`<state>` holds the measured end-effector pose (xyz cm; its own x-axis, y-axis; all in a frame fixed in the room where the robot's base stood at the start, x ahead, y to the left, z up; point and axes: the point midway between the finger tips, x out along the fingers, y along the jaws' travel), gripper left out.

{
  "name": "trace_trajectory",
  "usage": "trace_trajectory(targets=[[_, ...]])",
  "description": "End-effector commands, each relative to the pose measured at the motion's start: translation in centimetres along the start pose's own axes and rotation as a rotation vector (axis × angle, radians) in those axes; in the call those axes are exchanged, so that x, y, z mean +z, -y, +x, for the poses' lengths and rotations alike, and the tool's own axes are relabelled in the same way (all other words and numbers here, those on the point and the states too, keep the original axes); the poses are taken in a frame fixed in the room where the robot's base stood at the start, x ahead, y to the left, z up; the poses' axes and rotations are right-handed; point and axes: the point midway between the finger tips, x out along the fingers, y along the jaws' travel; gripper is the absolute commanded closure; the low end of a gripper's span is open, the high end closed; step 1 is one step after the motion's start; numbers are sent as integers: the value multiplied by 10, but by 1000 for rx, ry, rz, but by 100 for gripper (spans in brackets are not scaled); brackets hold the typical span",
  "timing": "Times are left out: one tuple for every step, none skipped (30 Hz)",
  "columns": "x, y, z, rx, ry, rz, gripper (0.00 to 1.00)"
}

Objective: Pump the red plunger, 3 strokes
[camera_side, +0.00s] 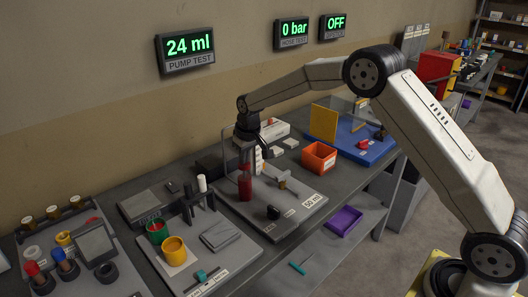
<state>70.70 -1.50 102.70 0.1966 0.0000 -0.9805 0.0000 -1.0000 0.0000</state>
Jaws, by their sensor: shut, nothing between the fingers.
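The red plunger (245,187) appears as an upright red cylinder at the pump station, on a grey board (285,222) labelled "50 ml". My gripper (246,165) is directly above the red part, pointing down, with its fingers shut and empty. At this size I cannot tell whether the fingertips touch the plunger. A thin upright frame stands beside it. The wall display for the pump test (186,48) reads 24 ml.
An orange bin (319,158) and a blue board with a yellow panel (323,124) stand to the right. A purple tray (345,220) lies on the lower shelf.

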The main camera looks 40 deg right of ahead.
Motion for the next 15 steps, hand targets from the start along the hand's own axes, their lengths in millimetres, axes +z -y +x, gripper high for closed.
trace_trajectory(targets=[[-1, 0, -3, 0, -2, 0, 100], [-1, 0, -4, 0, -2, 0, 100], [-2, 0, -6, 0, -2, 0, 100], [-2, 0, -7, 0, -2, 0, 100], [-2, 0, -8, 0, -2, 0, 100], [-2, 0, -10, 0, -2, 0, 100], [-3, 0, -11, 0, -2, 0, 100], [-3, 0, -12, 0, -2, 0, 100], [-3, 0, -14, 0, -2, 0, 100], [-4, 0, -15, 0, -2, 0, 100], [-4, 0, -16, 0, -3, 0, 100], [-4, 0, -18, 0, -3, 0, 100], [-4, 0, -19, 0, -3, 0, 100], [-5, 0, -20, 0, -3, 0, 100], [-5, 0, -21, 0, -3, 0, 100]])
